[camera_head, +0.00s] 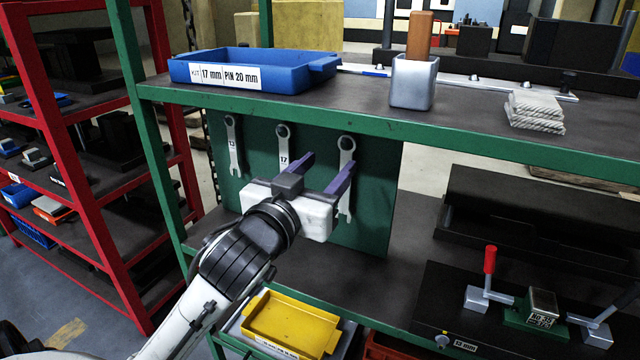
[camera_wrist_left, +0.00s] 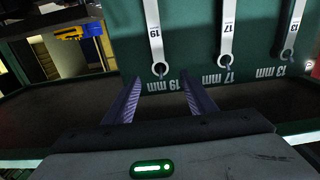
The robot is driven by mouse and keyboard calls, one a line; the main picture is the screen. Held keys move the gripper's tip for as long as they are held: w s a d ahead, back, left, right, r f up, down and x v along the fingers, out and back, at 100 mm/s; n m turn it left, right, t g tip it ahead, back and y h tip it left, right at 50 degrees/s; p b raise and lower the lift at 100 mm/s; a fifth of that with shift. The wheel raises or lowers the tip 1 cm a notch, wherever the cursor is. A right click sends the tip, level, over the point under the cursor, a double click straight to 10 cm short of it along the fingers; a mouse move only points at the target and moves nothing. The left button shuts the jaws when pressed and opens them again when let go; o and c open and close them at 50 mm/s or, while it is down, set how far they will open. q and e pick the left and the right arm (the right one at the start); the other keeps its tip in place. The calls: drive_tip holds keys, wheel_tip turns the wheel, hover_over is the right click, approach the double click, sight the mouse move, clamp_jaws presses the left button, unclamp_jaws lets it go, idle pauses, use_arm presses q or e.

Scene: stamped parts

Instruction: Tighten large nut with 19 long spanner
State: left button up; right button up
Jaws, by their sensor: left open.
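The 19 spanner (camera_head: 346,146) hangs at the right of a row of three on a green panel, and my gripper partly covers its lower part. In the left wrist view the 19 spanner (camera_wrist_left: 154,35) appears inverted, its ring end just beyond and between my fingertips. My left gripper (camera_head: 328,165) is open and empty in front of the panel, its purple fingers pointing at it; it also shows in the left wrist view (camera_wrist_left: 160,82). Contact with the spanner cannot be told. I cannot make out the large nut. My right gripper is not in view.
The 17 spanner (camera_head: 283,143) and 13 spanner (camera_head: 233,150) hang to the left. Above is a shelf with a blue tray (camera_head: 255,70), a metal cup (camera_head: 413,82) and pads (camera_head: 535,110). A red-handled clamp fixture (camera_head: 489,275) stands lower right. A yellow tray (camera_head: 290,325) sits below.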

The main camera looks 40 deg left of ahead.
use_arm(q)
drive_tip(key=p+x, duration=0.1)
drive_tip(key=x, duration=0.6)
drive_tip(key=shift+w+f, duration=0.1)
drive_tip(key=shift+w, duration=0.4)
drive_tip(key=c, duration=1.2)
drive_tip(key=shift+s+r+p, duration=0.25)
drive_tip(key=shift+r+p, duration=0.15)
drive_tip(key=shift+p, duration=0.1)
